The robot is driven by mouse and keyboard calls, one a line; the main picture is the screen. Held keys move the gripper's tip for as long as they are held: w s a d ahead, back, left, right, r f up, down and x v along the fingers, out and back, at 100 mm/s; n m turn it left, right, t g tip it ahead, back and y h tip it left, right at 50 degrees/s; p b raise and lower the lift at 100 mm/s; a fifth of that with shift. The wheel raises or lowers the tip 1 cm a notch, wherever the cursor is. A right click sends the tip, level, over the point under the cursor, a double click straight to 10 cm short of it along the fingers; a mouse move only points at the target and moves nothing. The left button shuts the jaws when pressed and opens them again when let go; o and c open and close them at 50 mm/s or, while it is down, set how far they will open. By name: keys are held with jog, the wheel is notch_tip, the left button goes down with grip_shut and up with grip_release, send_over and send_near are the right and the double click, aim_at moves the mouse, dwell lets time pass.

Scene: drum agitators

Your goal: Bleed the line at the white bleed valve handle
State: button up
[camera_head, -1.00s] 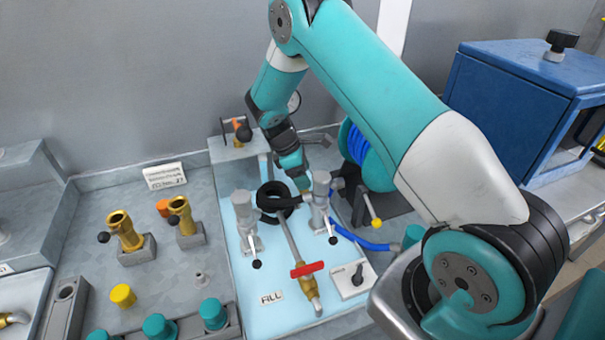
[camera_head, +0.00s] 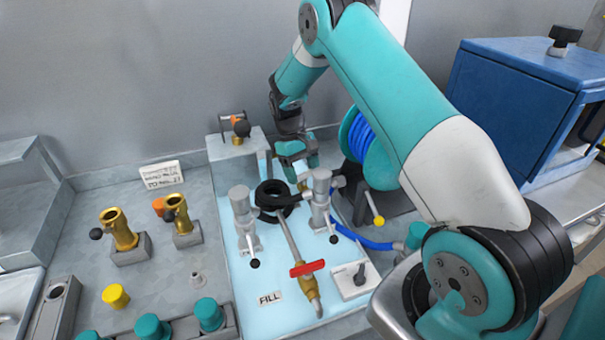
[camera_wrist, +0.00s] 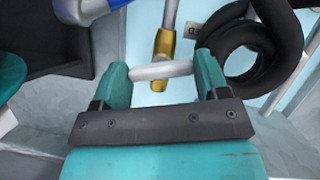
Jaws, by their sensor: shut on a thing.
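The white bleed valve handle (camera_wrist: 160,71) is a short pale bar across a brass fitting (camera_wrist: 164,43) in the wrist view. My gripper (camera_wrist: 161,76) has its two teal fingers shut on the bar, one at each end. In the head view my gripper (camera_head: 299,165) is at the back of the light blue panel (camera_head: 262,285). There the white handle is too hidden behind the fingers to make out.
A coiled black hose (camera_head: 275,196) lies close in front of my gripper, with grey valves (camera_head: 319,200) (camera_head: 243,215) at its sides. A blue hose reel (camera_head: 362,145) stands just right. A red-handled brass valve (camera_head: 307,268) is at the front.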

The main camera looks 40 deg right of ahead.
jog(key=shift+w+d+r+m+y, duration=0.1)
jog(key=shift+m+y, duration=0.6)
jog(key=shift+m, duration=1)
jog(key=shift+b, duration=0.3)
jog(key=o, duration=0.9)
jog(key=shift+o, duration=0.2)
jog(key=p+v, duration=0.2)
jog(key=v, duration=1.5)
jog(key=shift+s+r, duration=0.2)
jog(key=shift+r, duration=0.05)
jog(key=shift+d, duration=0.1)
